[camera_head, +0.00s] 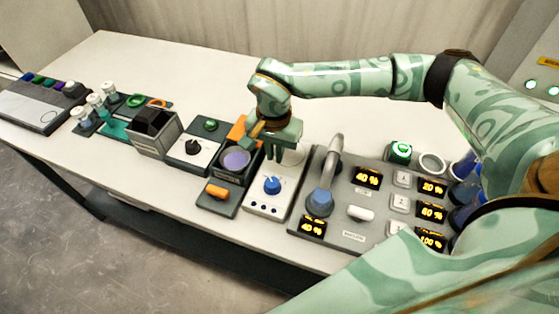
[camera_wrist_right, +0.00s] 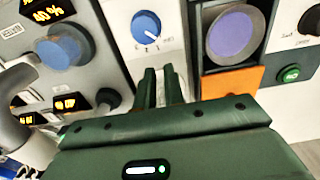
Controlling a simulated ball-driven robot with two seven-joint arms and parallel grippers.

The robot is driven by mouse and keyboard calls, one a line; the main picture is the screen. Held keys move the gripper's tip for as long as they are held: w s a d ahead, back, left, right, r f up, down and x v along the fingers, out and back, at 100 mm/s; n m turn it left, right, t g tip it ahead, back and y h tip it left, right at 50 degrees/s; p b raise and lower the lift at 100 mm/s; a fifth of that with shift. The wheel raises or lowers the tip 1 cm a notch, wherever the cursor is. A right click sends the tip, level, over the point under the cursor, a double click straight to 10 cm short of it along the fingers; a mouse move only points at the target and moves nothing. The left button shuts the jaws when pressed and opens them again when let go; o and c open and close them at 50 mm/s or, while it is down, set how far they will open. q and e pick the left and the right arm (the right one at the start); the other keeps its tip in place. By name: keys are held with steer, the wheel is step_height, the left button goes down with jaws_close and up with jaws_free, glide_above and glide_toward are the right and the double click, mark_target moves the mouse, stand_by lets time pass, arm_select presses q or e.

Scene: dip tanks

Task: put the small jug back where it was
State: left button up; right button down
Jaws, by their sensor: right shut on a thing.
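My right gripper (camera_head: 276,152) is over the white unit with the blue knob (camera_head: 272,186) near the middle of the bench. It is shut on a pale thing (camera_head: 293,157), which looks like the small jug, though the fingers and palm hide much of it. In the right wrist view the two dark fingers (camera_wrist_right: 161,88) are close together, with a little of something pale between and beside them. I cannot tell whether the held thing touches the unit below. My left gripper is not in view.
Left of the unit stands a dark station with a purple disc (camera_head: 236,160) and orange parts. To the right is a grey panel (camera_head: 345,212) with a curved spout and lit displays. Blue vessels (camera_head: 465,167) stand beyond it. The bench behind is mostly clear.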

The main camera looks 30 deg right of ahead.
mark_target(280, 172)
steer(key=shift+s+d+f, duration=0.15)
steer(key=shift+d+f, duration=0.3)
steer(key=shift+f, duration=0.05)
step_height(280, 172, down, 4)
steer(key=shift+d+r+b, duration=0.15)
steer(key=shift+r+b, duration=0.1)
steer(key=shift+b, duration=0.2)
steer(key=c, duration=1.5)
jaws_free()
step_height(280, 172, up, 12)
steer(key=p, duration=0.2)
steer(key=shift+r, duration=0.1)
